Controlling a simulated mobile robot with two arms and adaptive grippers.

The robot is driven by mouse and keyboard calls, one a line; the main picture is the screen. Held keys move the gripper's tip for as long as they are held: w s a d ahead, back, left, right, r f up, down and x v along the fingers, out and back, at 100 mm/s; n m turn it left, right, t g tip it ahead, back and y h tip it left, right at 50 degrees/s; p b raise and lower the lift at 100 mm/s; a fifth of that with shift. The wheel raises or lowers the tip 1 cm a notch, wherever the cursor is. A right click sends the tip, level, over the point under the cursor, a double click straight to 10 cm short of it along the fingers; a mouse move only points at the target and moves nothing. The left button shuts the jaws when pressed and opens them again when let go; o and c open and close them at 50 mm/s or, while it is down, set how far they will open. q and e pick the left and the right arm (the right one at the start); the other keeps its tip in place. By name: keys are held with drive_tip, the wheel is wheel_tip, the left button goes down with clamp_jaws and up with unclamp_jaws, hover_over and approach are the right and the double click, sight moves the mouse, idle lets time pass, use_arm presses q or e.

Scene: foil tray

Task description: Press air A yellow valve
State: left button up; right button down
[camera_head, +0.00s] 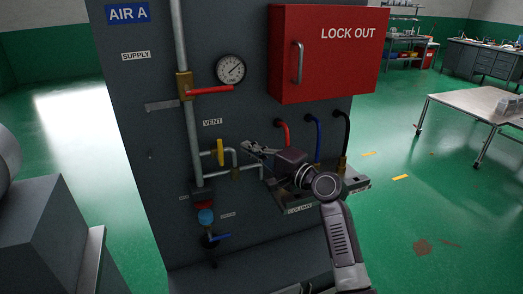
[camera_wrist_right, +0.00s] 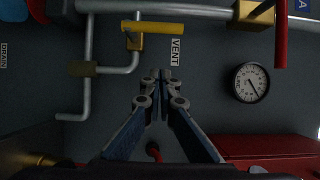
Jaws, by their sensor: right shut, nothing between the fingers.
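The AIR A sign (camera_head: 127,13) is at the top left of a dark panel. The yellow valve handle (camera_head: 220,152) stands upright on a side pipe below the VENT label (camera_head: 213,122). In the right wrist view the yellow handle (camera_wrist_right: 155,27) lies across the top, left of the VENT label (camera_wrist_right: 175,51). My right gripper (camera_head: 250,147) is to the right of the yellow handle, apart from it. In the right wrist view its fingertips (camera_wrist_right: 161,75) are together and empty, below the handle in the picture. My left gripper does not show.
A red lever (camera_head: 210,90) and a gauge (camera_head: 231,69) are above on the panel. A red LOCK OUT box (camera_head: 330,52) juts out at the upper right. Red, blue and black hoses (camera_head: 318,140) stand behind my right arm. A blue valve (camera_head: 206,217) is lower down.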

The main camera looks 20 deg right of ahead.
sight(221, 153)
drive_tip(key=a+p, duration=0.1)
drive_tip(key=a, duration=0.1)
drive_tip(key=w+a+p, duration=0.1)
drive_tip(key=a, duration=0.1)
drive_tip(key=shift+a, duration=0.35)
